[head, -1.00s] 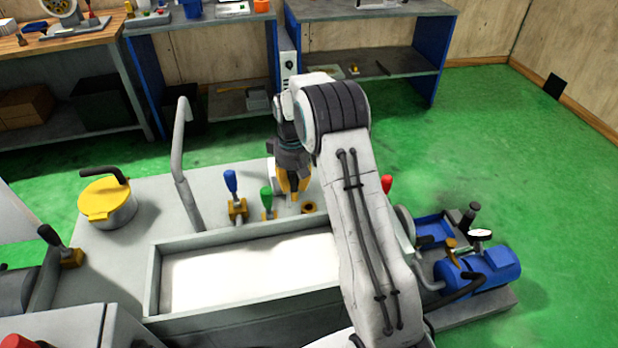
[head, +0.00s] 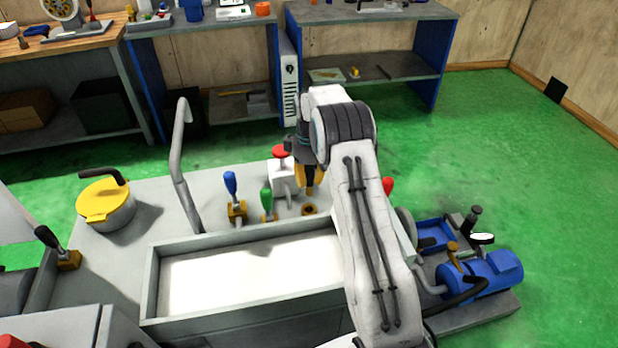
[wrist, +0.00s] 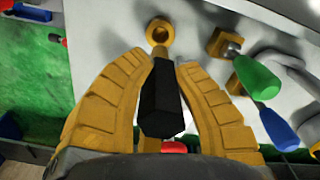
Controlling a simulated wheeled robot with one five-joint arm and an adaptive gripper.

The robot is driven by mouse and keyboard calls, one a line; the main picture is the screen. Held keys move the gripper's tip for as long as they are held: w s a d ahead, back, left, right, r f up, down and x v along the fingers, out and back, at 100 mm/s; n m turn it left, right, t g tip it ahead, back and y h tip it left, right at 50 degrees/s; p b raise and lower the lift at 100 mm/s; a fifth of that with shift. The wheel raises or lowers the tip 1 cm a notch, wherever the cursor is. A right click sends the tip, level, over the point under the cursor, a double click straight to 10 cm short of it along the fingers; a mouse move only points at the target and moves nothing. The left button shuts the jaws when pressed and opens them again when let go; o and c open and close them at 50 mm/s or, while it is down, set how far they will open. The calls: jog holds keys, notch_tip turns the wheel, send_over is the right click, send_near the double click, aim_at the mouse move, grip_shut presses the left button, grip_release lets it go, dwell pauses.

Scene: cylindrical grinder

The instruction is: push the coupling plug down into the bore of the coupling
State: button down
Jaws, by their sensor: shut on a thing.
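The coupling (head: 309,210) is a brass ring with a dark bore on the grey machine top; it also shows near the top of the wrist view (wrist: 160,32). My gripper (head: 310,187) is above it in the head view. In the wrist view its yellow fingers (wrist: 167,65) are on either side of the coupling plug (wrist: 161,100), a black angular body with a brass tip. The tip points at the coupling and appears next to the ring's near edge. I cannot tell its height over the bore. The plug is hidden in the head view.
A green-handled lever (head: 266,198) and a blue-handled lever (head: 231,185) stand left of the coupling. A white box with a red button (head: 281,151) is just behind. A red handle (head: 387,186) is to the right. A trough (head: 155,280) lies in front.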

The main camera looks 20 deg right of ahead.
aim_at(309, 191)
jog(key=shift+f, duration=0.2)
jog(key=shift+f+b, duration=2)
jog(key=shift+f, duration=0.7)
jog(key=shift+f+b, duration=1.55)
jog(key=shift+f, duration=0.8)
jog(key=c, duration=1)
grip_release()
notch_tip(309, 191, up, 12)
jog(key=shift+f, duration=0.25)
jog(key=shift+r, duration=0.25)
